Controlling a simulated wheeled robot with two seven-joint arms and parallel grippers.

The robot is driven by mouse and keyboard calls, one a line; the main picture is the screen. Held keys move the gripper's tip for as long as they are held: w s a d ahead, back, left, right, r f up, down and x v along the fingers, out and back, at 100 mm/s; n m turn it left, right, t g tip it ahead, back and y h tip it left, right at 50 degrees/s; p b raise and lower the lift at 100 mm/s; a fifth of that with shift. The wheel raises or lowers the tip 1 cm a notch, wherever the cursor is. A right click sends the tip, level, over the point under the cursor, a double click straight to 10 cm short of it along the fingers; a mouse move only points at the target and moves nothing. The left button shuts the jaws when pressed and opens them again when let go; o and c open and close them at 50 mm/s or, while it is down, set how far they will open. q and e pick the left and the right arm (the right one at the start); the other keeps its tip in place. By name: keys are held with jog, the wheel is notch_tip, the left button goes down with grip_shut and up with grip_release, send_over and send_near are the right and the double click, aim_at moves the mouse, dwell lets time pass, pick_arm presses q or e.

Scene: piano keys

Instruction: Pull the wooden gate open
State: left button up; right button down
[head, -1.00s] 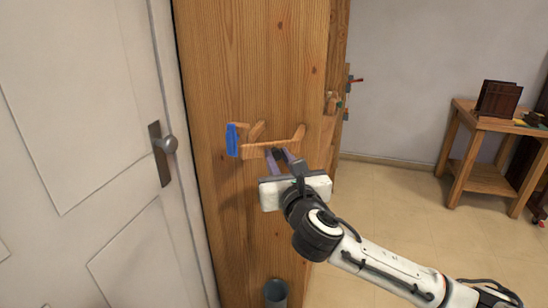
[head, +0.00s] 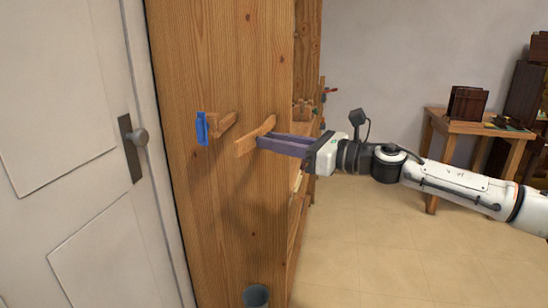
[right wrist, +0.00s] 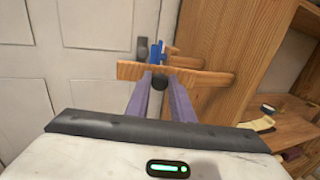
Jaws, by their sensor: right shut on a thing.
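The wooden gate (head: 243,146) is a short, light-brown bar on the side of a tall wooden cabinet. In the head view it stands out at a slant, apart from the wooden bracket (head: 226,124) with a blue piece (head: 201,128) at its left end. My right gripper (head: 262,141) comes in from the right, its purple fingers shut on the gate. In the right wrist view the gate (right wrist: 130,70) lies crosswise at the tips of my right gripper (right wrist: 161,78), with the blue piece (right wrist: 155,51) beyond it. The exact finger contact is partly hidden. My left gripper is not in view.
The tall wooden cabinet (head: 215,215) stands beside a white door (head: 65,130) with a metal handle (head: 137,137). A grey-blue cup (head: 256,295) is low by the cabinet. A wooden table (head: 437,120) stands at the right. The floor between is clear.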

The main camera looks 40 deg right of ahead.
pick_arm(q)
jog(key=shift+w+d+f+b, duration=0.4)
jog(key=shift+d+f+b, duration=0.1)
jog(key=shift+b, duration=0.4)
pick_arm(e)
jog(key=shift+s+d+n+g+y, duration=0.1)
jog(key=shift+d+n+g+y, duration=0.55)
jog(key=shift+y, duration=0.45)
jog(key=shift+a+n, duration=0.1)
jog(key=shift+n, duration=0.15)
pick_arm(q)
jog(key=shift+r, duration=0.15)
pick_arm(e)
jog(key=shift+r, duration=0.1)
jog(key=c, duration=1.6)
grip_release()
jog(key=shift+o, duration=0.2)
